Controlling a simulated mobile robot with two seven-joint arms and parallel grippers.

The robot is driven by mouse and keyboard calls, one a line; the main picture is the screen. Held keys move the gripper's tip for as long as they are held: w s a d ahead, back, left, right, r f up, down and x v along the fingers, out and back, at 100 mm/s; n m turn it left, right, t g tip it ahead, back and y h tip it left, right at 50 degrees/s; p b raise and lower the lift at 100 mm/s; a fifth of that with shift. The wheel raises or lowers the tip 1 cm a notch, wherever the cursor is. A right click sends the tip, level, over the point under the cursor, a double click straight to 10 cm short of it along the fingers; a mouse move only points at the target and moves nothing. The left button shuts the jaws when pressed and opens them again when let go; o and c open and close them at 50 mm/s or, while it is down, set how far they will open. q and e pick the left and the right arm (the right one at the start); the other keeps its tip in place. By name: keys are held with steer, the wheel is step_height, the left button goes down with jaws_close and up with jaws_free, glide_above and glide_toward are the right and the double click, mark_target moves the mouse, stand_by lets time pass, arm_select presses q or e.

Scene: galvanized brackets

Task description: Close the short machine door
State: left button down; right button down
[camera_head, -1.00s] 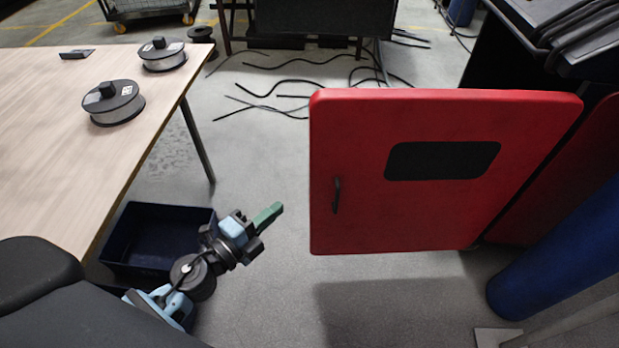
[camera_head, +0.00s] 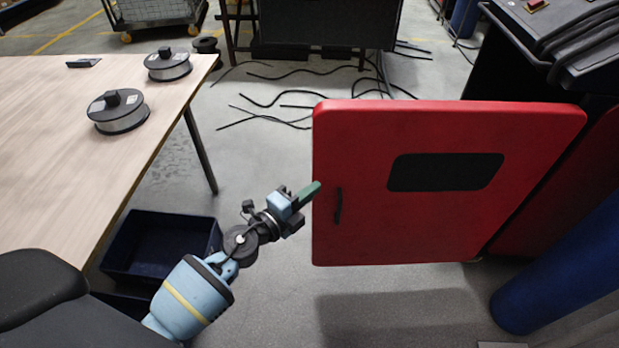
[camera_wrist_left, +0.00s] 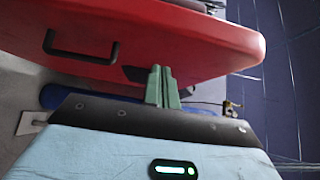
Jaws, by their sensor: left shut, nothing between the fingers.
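The short machine door (camera_head: 360,225) is red, with a dark window and a black handle (camera_head: 338,206) near its left edge. It stands swung open, with its hinge side at the right by the machine. My left gripper (camera_head: 312,190) is shut and empty, its green fingertips at the door's left edge, left of the handle. I cannot tell whether they touch the door. In the left wrist view the green fingers (camera_wrist_left: 162,86) are together, in front of the red door (camera_wrist_left: 190,40), with the handle (camera_wrist_left: 80,48) to their left. My right gripper does not show.
A wooden table (camera_head: 60,150) with wire spools (camera_head: 118,110) stands at the left, a dark blue bin (camera_head: 160,245) below it. Black cables (camera_head: 290,95) lie on the floor behind. The floor below the door is clear.

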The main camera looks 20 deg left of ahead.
mark_target(321, 169)
arm_select(q)
steer(key=shift+w+a+b, duration=0.2)
steer(key=shift+w+a, duration=0.05)
steer(key=shift+w, duration=0.35)
steer(key=shift+w+a+b, duration=0.25)
steer(key=shift+w+a, duration=0.05)
steer(key=shift+w, duration=0.3)
steer(key=shift+w+a+b, duration=0.2)
steer(key=shift+w+a, duration=0.05)
steer(key=shift+w, duration=0.35)
